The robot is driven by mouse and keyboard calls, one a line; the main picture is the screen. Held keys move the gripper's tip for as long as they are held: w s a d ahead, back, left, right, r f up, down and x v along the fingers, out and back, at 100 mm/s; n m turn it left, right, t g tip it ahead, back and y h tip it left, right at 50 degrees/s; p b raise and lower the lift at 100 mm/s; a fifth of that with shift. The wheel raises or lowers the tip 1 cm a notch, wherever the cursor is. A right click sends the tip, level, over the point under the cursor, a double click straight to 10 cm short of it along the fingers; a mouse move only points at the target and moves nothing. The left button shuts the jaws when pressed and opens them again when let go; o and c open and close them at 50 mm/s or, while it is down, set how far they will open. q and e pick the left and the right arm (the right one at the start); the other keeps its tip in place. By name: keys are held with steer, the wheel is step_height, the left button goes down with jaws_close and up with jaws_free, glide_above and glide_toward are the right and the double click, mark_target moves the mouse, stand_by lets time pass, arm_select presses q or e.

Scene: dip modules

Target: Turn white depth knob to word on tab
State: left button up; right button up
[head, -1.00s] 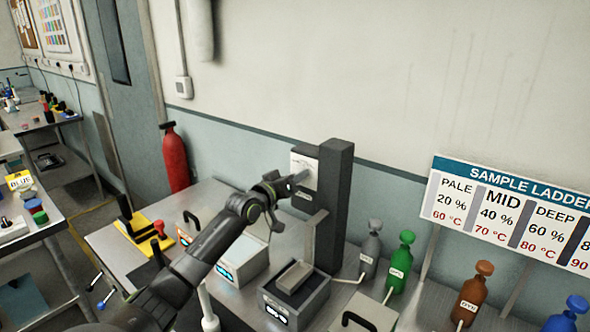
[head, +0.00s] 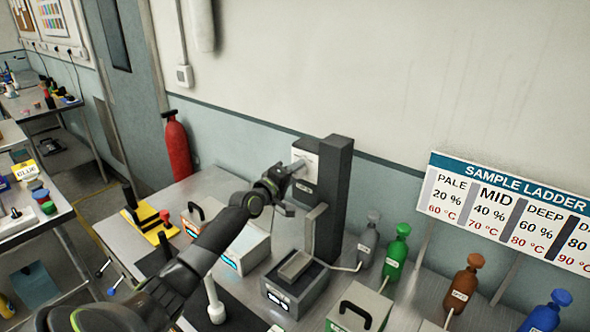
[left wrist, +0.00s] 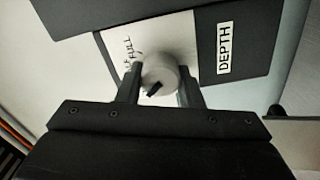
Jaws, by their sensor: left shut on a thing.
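The white depth knob (left wrist: 160,75) sits on a white dial plate (left wrist: 118,62) fixed to a dark panel that carries a DEPTH label (left wrist: 224,48). A black mark shows on the knob. Printed words beside the knob are partly hidden; one looks like FULL. My left gripper (left wrist: 161,88) is shut on the knob, one finger on each side. In the head view my left gripper (head: 296,166) reaches the white plate (head: 305,158) on the dark column (head: 333,200). The knob is too small to make out there. My right gripper is not in view.
A grey box with a tray (head: 295,285) stands below the column. Grey (head: 368,243), green (head: 397,250), brown (head: 463,285) and blue (head: 546,312) bottles stand to the right. A SAMPLE LADDER sign (head: 510,210) stands behind them. A red extinguisher (head: 177,148) is at the back left.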

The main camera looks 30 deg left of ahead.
arm_select(q)
steer(key=shift+n, duration=0.4)
steer(key=o, duration=1)
steer(key=shift+w, duration=0.1)
steer(key=shift+c, duration=0.2)
